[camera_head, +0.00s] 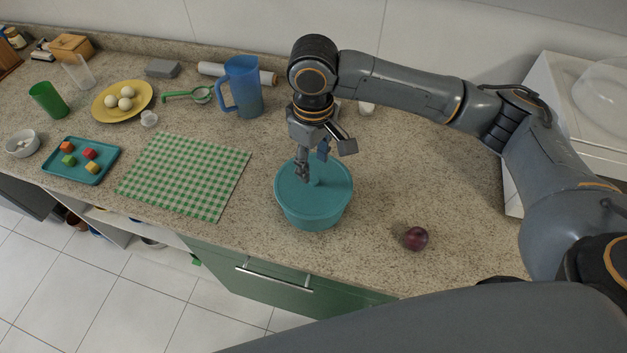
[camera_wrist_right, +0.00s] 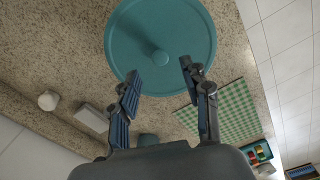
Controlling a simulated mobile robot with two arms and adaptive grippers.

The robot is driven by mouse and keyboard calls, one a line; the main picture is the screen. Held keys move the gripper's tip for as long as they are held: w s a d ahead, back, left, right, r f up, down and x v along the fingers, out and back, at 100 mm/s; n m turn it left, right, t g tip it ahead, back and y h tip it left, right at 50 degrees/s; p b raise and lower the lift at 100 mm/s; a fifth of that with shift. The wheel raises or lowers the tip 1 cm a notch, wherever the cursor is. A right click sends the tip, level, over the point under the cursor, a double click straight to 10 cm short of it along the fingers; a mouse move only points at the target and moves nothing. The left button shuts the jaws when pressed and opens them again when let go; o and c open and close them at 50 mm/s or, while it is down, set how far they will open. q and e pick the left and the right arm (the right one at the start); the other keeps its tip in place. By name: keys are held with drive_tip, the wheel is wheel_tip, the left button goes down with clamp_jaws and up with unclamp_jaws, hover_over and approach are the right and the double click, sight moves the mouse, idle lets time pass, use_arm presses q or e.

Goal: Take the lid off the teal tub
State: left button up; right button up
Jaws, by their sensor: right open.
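The teal tub (camera_head: 313,215) stands upright on the speckled counter in the head view. Its round teal lid (camera_head: 335,187) sits on top, with a small knob (camera_head: 314,181) at the centre. In the right wrist view the lid (camera_wrist_right: 190,30) fills the top middle and its knob (camera_wrist_right: 159,57) shows just beyond the fingertips. My right gripper (camera_head: 312,168) is above the lid, its fingers apart and pointing down near the knob. In the right wrist view the open fingers (camera_wrist_right: 159,73) have nothing between them. My left gripper is not in view.
A plum (camera_head: 416,238) lies right of the tub. A green checked mat (camera_head: 187,175) lies to the left, with a blue pitcher (camera_head: 243,86) behind. A teal tray (camera_head: 80,160) of coloured cubes and a yellow plate (camera_head: 104,112) are farther left. The counter's front edge is close to the tub.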

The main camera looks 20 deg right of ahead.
sight(314, 178)
drive_tip(key=shift+s+f+p, duration=0.1)
drive_tip(key=shift+f+p, duration=0.45)
drive_tip(key=shift+f, duration=1.65)
drive_tip(key=shift+c, duration=0.4)
drive_tip(key=c, duration=0.8)
